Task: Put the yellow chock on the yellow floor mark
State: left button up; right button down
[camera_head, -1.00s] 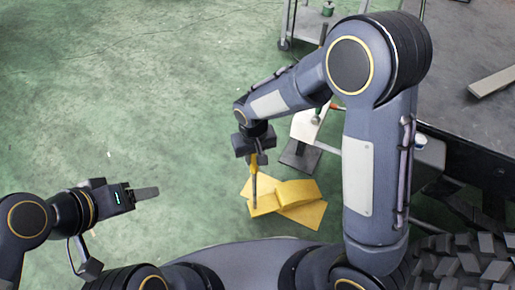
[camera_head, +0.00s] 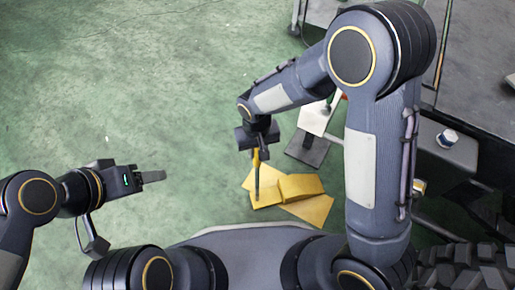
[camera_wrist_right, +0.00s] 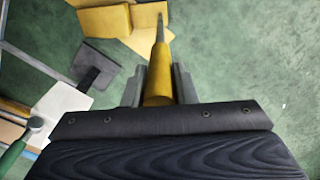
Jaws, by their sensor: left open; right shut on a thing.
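The yellow chock (camera_head: 302,185) lies on the floor in front of my base, a raised block with a lower flat part to its left. It overlaps the flat yellow floor mark (camera_head: 312,209) at an angle; corners of the mark stick out around it. My right gripper (camera_head: 257,150) is shut on a yellow-handled tool (camera_wrist_right: 158,82) with a thin grey shaft. The shaft points down at the chock's lower part; I cannot tell whether the tip touches. The chock also shows at the top of the right wrist view (camera_wrist_right: 104,21). My left gripper (camera_head: 150,177) is open and empty, left of the chock.
A dark plate (camera_head: 307,149) with a white panel (camera_head: 316,117) stands just behind the chock. A dark bench or chassis (camera_head: 480,90) fills the right side, with a treaded tyre (camera_head: 465,258) at lower right. The green floor (camera_head: 130,90) at left is clear.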

jog(key=c, duration=1.2)
grip_release()
jog(key=shift+o, duration=0.2)
notch_tip(320, 180, up, 12)
jog(key=p, duration=0.5)
jog(key=shift+r, duration=0.15)
jog(key=s+d+r+m+t+y, duration=0.2)
jog(key=s+d+r, duration=0.3)
jog(key=s+d, duration=0.3)
jog(key=s+d+r+m+t+y, duration=0.1)
jog(key=s+d+r+t, duration=0.2)
jog(key=s+d+r, duration=0.3)
jog(key=s+d, duration=0.2)
jog(key=d, duration=0.1)
jog(key=shift+d+r+m+t+y, duration=0.25)
jog(key=shift+r+m+t+y, duration=0.05)
jog(key=shift+m+y, duration=0.1)
jog(key=shift+r, duration=0.1)
